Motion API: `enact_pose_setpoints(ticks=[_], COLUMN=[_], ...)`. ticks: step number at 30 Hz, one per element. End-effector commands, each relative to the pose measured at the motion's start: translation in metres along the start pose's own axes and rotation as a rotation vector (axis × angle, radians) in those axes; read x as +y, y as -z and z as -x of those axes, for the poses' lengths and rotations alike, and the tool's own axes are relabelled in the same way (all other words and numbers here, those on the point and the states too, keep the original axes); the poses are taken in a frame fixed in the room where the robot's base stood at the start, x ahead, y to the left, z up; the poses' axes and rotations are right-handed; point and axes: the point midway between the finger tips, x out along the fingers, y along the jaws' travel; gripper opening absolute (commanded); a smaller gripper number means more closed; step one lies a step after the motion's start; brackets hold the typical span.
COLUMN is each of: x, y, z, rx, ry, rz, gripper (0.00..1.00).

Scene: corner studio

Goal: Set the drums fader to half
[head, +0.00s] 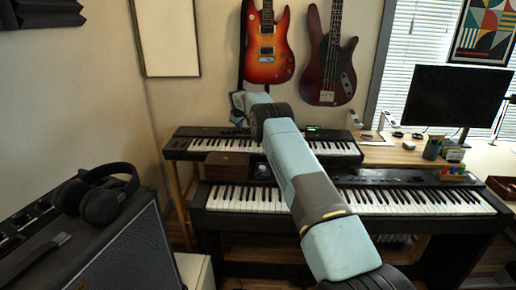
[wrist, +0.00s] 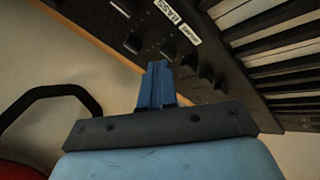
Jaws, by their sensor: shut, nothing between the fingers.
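The upper keyboard (head: 205,144) stands on a stand, and my arm crosses in front of it. In the wrist view its dark control panel (wrist: 215,62) runs diagonally, with small fader caps and knobs and a white label strip (wrist: 178,20). The lettering is tilted and small, so I cannot tell which fader is the drums one. My gripper (wrist: 157,66) is shut and empty, its blue fingers close together. In the picture the fingertips overlap the panel's edge near the controls; I cannot tell whether they touch it.
A lower keyboard (head: 400,198) stands in front of the upper one. Two guitars (head: 268,50) hang on the wall behind. Headphones (head: 98,196) lie on a black amplifier (head: 110,255) at the left. A monitor (head: 455,97) stands on the desk at the right.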

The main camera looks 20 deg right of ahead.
Motion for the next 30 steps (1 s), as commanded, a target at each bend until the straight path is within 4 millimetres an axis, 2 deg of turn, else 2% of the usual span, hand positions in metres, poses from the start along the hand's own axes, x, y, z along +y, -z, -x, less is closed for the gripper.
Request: enact_pose_setpoints(ticks=[30], x=[0.0056], y=[0.0023], z=[-0.0053], rx=[-0.002], ry=[0.002], rz=[-0.001], gripper=[0.00])
